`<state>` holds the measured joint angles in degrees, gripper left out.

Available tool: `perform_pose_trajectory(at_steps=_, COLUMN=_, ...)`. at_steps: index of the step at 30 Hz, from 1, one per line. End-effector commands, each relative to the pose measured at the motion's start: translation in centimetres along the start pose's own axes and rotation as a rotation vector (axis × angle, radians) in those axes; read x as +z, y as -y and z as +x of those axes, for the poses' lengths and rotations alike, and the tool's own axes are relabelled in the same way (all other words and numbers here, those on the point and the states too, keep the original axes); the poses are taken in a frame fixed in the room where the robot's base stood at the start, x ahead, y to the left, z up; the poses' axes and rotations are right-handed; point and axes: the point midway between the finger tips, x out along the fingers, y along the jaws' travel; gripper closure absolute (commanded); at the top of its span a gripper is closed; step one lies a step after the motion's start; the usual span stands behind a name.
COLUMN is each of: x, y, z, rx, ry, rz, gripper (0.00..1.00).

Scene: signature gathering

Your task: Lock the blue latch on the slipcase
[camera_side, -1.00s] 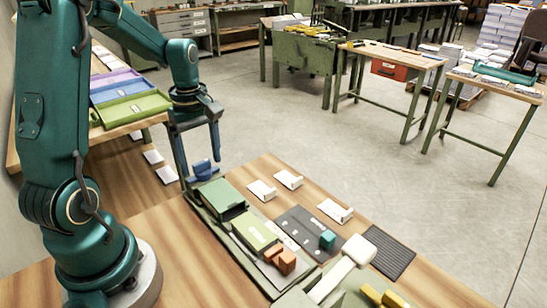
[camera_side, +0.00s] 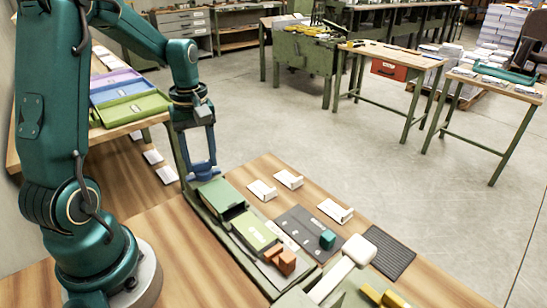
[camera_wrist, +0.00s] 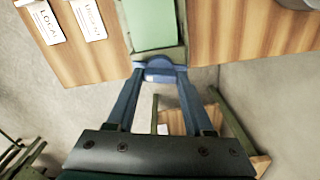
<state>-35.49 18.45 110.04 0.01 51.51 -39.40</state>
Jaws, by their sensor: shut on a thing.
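The green slipcase (camera_side: 219,196) lies on the wooden bench, its open end facing the lower right. It also shows at the top of the wrist view (camera_wrist: 150,24). The blue latch (camera_side: 203,173) is at the slipcase's far end, and it shows between my fingertips in the wrist view (camera_wrist: 162,76). My gripper (camera_side: 203,166) points down at that end, with its fingers shut on the blue latch. The fingers hide the latch's sides, and I cannot tell how it is seated.
A green booklet (camera_side: 255,235) lies in front of the slipcase, near orange blocks (camera_side: 285,262). White cards (camera_side: 289,179) lie to the right. A white-headed mallet-like part (camera_side: 358,250) is at the front. Floor lies beyond the bench edge.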

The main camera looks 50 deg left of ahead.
Motion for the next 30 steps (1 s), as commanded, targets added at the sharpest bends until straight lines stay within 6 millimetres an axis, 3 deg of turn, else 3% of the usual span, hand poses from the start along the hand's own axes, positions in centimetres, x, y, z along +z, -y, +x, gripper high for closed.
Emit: perform_pose_trajectory(at_steps=30, x=-0.01, y=-0.02, z=-0.12, rx=0.001, ry=-0.001, rz=0.959, gripper=1.0)
